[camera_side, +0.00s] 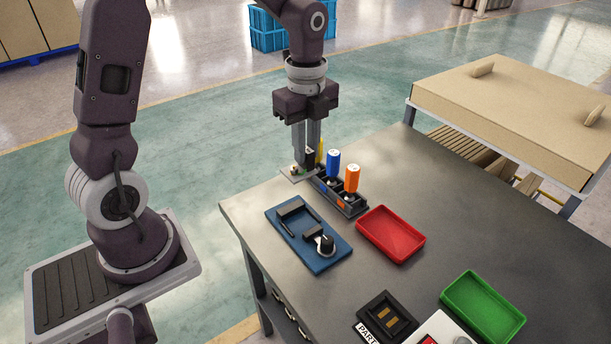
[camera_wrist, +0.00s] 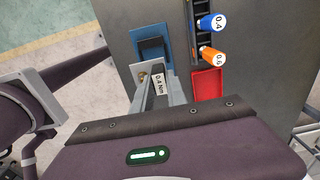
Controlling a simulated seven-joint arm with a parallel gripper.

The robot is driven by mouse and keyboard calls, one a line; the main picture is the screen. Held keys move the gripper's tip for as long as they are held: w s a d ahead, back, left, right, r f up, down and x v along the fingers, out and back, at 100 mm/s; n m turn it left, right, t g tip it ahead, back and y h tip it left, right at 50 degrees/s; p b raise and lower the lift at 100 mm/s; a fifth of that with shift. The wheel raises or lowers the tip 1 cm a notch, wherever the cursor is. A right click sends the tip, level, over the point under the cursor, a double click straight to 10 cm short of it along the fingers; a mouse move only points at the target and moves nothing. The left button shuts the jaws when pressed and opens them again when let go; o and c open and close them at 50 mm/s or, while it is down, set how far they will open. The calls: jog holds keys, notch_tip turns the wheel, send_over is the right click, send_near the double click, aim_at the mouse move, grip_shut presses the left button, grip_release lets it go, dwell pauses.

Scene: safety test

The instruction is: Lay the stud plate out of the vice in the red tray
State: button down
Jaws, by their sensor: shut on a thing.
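My gripper (camera_side: 308,163) is shut on the stud plate (camera_side: 296,174), a small light-grey plate with little studs on it. It holds the plate above the table's far left edge, beside the tool rack.
The black rack (camera_side: 345,203) holds a blue driver (camera_side: 333,163) and an orange driver (camera_side: 352,178), close to my gripper. A green tray (camera_side: 483,305) and a black "PART" holder (camera_side: 386,316) are nearer the front. A cardboard box (camera_side: 520,115) stands behind the table.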

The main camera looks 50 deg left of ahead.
jog(key=r, duration=0.2)
jog(key=shift+w+d+r, duration=0.2)
jog(key=shift+w+r, duration=0.15)
jog(key=shift+w, duration=0.05)
jog(key=w+d, duration=1.4)
jog(key=shift+w+d+f, duration=0.1)
jog(key=shift+f, duration=8.3)
jog(key=shift+f, duration=0.9)
jog(key=c, duration=1.3)
grip_release()
jog(key=shift+o, duration=0.2)
